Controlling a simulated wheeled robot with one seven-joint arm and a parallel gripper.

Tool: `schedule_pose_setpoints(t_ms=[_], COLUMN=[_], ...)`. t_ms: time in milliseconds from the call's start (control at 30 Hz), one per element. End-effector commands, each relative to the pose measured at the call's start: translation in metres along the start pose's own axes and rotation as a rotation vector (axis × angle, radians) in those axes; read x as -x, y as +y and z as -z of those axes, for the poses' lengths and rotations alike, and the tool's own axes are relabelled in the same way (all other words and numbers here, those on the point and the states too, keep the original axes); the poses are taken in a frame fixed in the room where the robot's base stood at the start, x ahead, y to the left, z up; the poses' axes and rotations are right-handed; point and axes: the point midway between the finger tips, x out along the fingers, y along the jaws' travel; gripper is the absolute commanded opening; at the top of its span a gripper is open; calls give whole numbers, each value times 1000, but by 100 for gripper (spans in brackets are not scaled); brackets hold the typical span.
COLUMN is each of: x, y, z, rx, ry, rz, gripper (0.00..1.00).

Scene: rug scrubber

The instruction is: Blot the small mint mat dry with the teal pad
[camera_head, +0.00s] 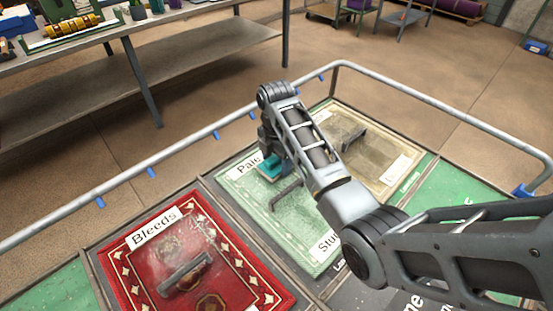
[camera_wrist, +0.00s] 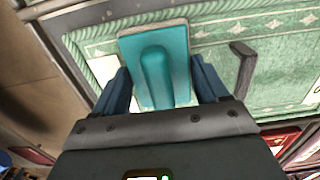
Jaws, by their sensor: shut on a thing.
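The small mint mat (camera_head: 302,215) lies in a framed tray space in the middle of the head view, with a pale patterned border; it also fills the top of the wrist view (camera_wrist: 283,75). The teal pad (camera_wrist: 158,65) is a flat teal block with a raised ridge and a pale edge. My gripper (camera_wrist: 158,88) is shut on the ridge, one blue finger on each side. In the head view the pad (camera_head: 271,169) is over the mat's upper left part, near the "Pale" label, partly hidden by my arm. I cannot tell whether it touches the mat.
A dark handle (camera_head: 287,193) stands on the mint mat close to the pad. A red mat (camera_head: 220,285) labelled "Bleeds" lies to the left and a beige mat (camera_head: 385,165) to the right. A grey rail (camera_head: 190,137) with blue clips borders the trays. A workbench (camera_head: 160,22) stands behind.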

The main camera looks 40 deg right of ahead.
Motion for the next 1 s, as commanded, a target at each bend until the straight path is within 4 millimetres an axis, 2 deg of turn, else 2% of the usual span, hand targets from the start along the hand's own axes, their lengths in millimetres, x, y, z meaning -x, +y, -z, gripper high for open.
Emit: schedule_pose_setpoints(t_ms=[500,1000], x=[-1,44], y=[-1,0], z=[0,0], rx=[0,0], ry=[2,0], rz=[4,0], gripper=[35,35])
